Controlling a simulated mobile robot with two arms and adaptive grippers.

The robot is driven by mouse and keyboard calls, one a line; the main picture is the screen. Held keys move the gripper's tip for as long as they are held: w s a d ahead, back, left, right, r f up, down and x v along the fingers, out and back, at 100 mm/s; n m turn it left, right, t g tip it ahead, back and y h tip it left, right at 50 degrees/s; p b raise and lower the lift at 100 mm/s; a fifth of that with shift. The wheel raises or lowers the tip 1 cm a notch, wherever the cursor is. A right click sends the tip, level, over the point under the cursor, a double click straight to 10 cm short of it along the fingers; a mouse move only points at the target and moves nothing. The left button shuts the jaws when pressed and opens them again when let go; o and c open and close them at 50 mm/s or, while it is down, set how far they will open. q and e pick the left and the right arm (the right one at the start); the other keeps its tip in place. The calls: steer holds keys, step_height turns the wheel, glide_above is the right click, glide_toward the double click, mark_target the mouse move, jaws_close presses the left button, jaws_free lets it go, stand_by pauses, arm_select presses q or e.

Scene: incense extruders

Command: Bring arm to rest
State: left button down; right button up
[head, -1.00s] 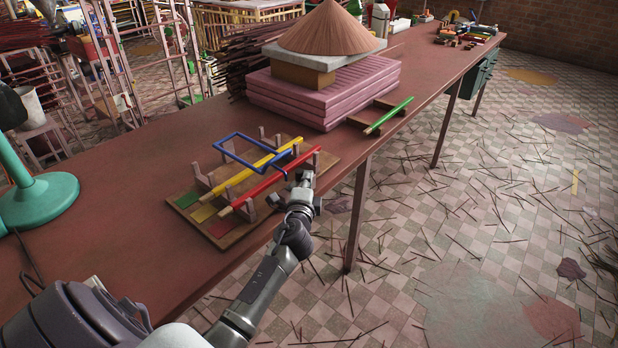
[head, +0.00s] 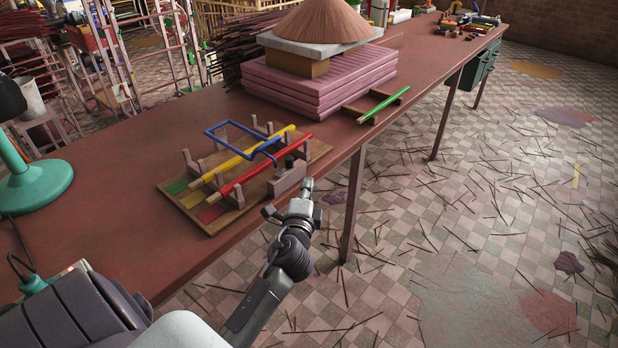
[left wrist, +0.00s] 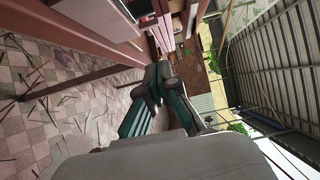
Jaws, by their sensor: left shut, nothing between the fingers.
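My left gripper (head: 305,190) is shut and empty, just off the front edge of the table, near the wooden rack's right end and apart from the rods. Its closed fingers also show in the left wrist view (left wrist: 160,78). The wooden rack (head: 217,222) stands on the table with upright pegs and coloured patches. A red rod (head: 262,171) and a yellow rod (head: 236,158) lie across it, with a blue frame-shaped handle (head: 222,127) over them. My right gripper is not seen.
The brown table (head: 110,165) runs away to the upper right. A green rod (head: 385,103) lies on a small wooden holder beside pink stacked slabs (head: 300,92). A teal lamp base (head: 35,188) stands at the left. The floor to the right is open, strewn with thin sticks.

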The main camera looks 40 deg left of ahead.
arm_select(q)
steer(key=shift+s, duration=0.45)
steer(key=s+d+f+n+g+h, duration=0.1)
steer(key=s+d+f+g+h, duration=0.2)
steer(key=f, duration=0.9)
steer(key=s+d+f+n+g+h, duration=0.1)
steer(key=s+d+f+g, duration=0.3)
steer(key=f, duration=0.8)
steer(key=s+d+f+n+h, duration=0.2)
steer(key=s+f, duration=0.3)
steer(key=f, duration=0.7)
steer(key=s+d+f+n+g, duration=0.1)
steer(key=s+f+n+g, duration=0.1)
steer(key=s+f, duration=0.4)
steer(key=s+d+f+n+g+h, duration=0.1)
steer(key=s+f, duration=0.6)
steer(key=s, duration=1)
steer(key=s+d+f+n+g+h, duration=0.1)
steer(key=s+d+f+n+g, duration=0.2)
steer(key=s+f, duration=0.3)
steer(key=s+g, duration=0.1)
steer(key=s, duration=0.4)
steer(key=shift+s+f+g, duration=0.15)
steer(key=shift+s+g, duration=0.1)
steer(key=shift+g, duration=0.15)
